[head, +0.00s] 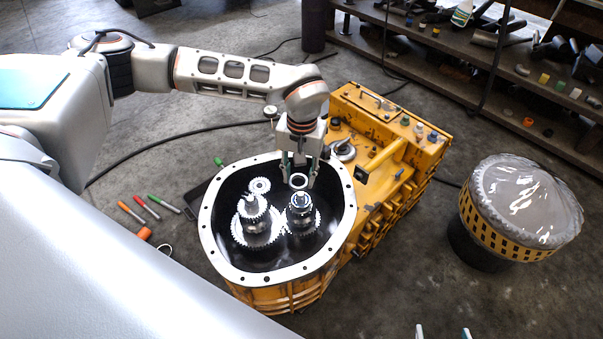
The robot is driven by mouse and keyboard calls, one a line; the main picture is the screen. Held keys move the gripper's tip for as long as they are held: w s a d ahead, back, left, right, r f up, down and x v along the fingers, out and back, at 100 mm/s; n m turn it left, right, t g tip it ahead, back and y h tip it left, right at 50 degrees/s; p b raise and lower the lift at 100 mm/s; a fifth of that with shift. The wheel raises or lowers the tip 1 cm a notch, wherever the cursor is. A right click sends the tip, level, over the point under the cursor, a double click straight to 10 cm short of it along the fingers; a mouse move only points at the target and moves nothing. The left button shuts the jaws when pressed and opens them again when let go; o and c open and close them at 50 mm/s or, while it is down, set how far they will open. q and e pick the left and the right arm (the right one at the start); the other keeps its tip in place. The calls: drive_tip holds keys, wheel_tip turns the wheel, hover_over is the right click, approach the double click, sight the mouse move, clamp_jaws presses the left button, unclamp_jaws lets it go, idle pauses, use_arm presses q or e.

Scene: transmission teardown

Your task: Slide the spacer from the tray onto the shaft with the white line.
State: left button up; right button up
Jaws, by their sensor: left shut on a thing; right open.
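My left gripper (299,178) hangs over the far side of the open housing (207,237). It is shut on a pale ring, the spacer (299,175), held between its fingertips. Two upright shafts with gears stand in the housing: the left shaft (253,203) and the right shaft (301,201). The spacer shows just beyond the right shaft's top and apart from it. I cannot tell clearly which shaft bears the white line. My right gripper (443,332) shows only its fingertips at the bottom edge, open and empty.
A dark tray (190,203) is partly hidden behind the housing. Markers (146,207) lie on the floor at left. A yellow machine body (400,160) adjoins the housing, and a plastic-covered drum (520,205) stands at right.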

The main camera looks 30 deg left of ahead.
use_arm(q)
drive_tip(key=w+a+f+n+b, duration=0.2)
drive_tip(key=w+f+n+b, duration=0.3)
drive_tip(key=f, duration=0.6)
drive_tip(key=n+b, duration=0.2)
drive_tip(key=b, duration=0.1)
approach(301, 193)
drive_tip(key=shift+a+h, duration=0.35)
drive_tip(key=shift+h, duration=0.05)
drive_tip(key=shift+s+f+b, duration=0.15)
drive_tip(key=shift+f+b, duration=0.45)
drive_tip(key=shift+f, duration=1.7)
drive_tip(key=shift+f+b, duration=0.3)
drive_tip(key=shift+f, duration=0.25)
use_arm(e)
wheel_tip(301, 193, down, 6)
drive_tip(key=shift+a+f, duration=0.25)
drive_tip(key=shift+a, duration=0.05)
drive_tip(key=shift+s, duration=0.1)
use_arm(q)
drive_tip(key=shift+f, duration=0.4)
use_arm(e)
drive_tip(key=shift+r, duration=0.15)
use_arm(q)
drive_tip(key=shift+f, duration=0.15)
